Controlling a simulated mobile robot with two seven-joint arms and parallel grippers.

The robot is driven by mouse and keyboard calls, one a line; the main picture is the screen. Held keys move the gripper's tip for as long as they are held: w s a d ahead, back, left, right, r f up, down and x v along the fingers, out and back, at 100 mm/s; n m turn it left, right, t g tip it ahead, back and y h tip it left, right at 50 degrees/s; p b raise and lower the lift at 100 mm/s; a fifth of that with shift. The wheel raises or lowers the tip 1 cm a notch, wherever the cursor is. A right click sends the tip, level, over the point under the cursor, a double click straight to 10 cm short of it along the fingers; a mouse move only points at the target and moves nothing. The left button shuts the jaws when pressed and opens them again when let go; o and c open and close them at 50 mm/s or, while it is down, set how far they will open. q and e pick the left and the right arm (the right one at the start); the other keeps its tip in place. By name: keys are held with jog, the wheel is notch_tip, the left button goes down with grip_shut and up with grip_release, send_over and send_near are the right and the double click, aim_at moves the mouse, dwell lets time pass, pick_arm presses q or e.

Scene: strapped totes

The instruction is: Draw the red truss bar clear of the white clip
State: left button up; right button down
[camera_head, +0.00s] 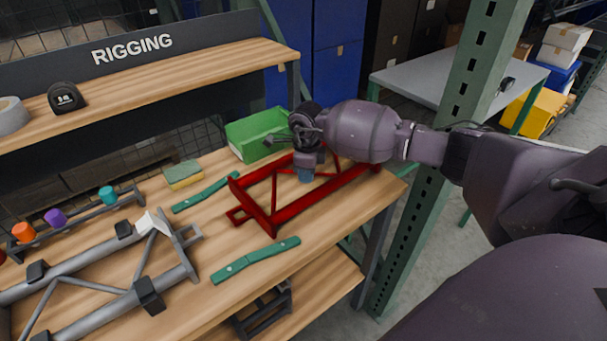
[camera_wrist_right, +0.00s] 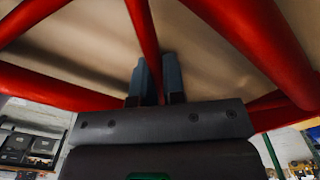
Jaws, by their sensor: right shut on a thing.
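The red truss bar (camera_head: 322,194) lies on the right part of the wooden bench in the head view. My right gripper (camera_head: 306,174) reaches it from above, partly hiding its far side. In the right wrist view, my two fingers stand on either side of a thin red brace of the truss (camera_wrist_right: 148,40), shut on it. A small white piece, seemingly the white clip (camera_head: 147,222), sits at the end of a grey truss (camera_head: 80,310), left of the red truss. A visible gap separates them. My left gripper is not in view.
Two green strips (camera_head: 255,260) lie beside the red truss. A green bin (camera_head: 250,136) stands behind it, and a sponge-like block (camera_head: 183,174) lies to the left. A green post (camera_head: 440,150) rises past the bench's right edge.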

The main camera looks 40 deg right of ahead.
jog(key=shift+d, duration=0.25)
jog(key=c, duration=1.1)
grip_release()
jog(key=shift+a, duration=0.1)
notch_tip(320, 180, up, 10)
jog(key=shift+f+p, duration=0.1)
jog(key=shift+p, duration=0.5)
jog(key=shift+r, duration=0.55)
